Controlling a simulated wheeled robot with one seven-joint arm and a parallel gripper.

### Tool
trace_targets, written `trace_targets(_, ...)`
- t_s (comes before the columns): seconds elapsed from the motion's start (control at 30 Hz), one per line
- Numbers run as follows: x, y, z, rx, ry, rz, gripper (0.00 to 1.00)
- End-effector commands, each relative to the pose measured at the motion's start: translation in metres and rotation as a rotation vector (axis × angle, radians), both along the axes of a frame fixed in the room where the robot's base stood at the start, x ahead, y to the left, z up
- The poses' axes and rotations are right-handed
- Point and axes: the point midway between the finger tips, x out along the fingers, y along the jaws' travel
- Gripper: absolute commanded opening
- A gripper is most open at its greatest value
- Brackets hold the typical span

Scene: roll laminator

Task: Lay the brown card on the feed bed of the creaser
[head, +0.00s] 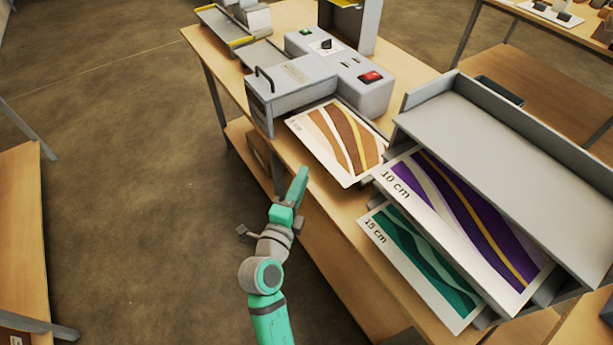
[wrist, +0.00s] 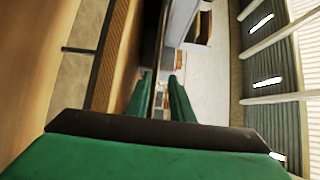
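The brown card (head: 335,143), white with brown and tan waves, lies roughly flat beside the grey creaser (head: 345,75), its far edge close to the machine's body. It covers most of what is under it, so I cannot tell how much of the feed bed it rests on. My gripper (head: 302,172) is just off the card's near left edge and looks apart from it in the head view. In the wrist view my gripper's two green fingers (wrist: 160,90) stand apart with a narrow gap. A thin edge runs in line with the gap; I cannot tell what it is.
A grey tiered rack (head: 500,140) stands to the right, with a purple card (head: 470,215) marked 10 cm and a green card (head: 425,265) marked 15 cm sticking out. The creaser has a red switch (head: 371,76) and a black handle (head: 264,78). Open floor (head: 120,180) lies left.

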Motion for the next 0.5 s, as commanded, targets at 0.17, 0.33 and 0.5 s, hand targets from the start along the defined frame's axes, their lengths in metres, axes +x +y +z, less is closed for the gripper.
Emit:
trace_targets(0.17, -0.005, 0.001, -0.004, -0.015, 0.010, 0.006, 0.21)
trace_targets(0.33, -0.029, 0.000, -0.038, -0.148, 0.094, 0.066, 0.21)
trace_targets(0.5, -0.077, 0.002, -0.085, -0.379, 0.207, 0.178, 0.21)
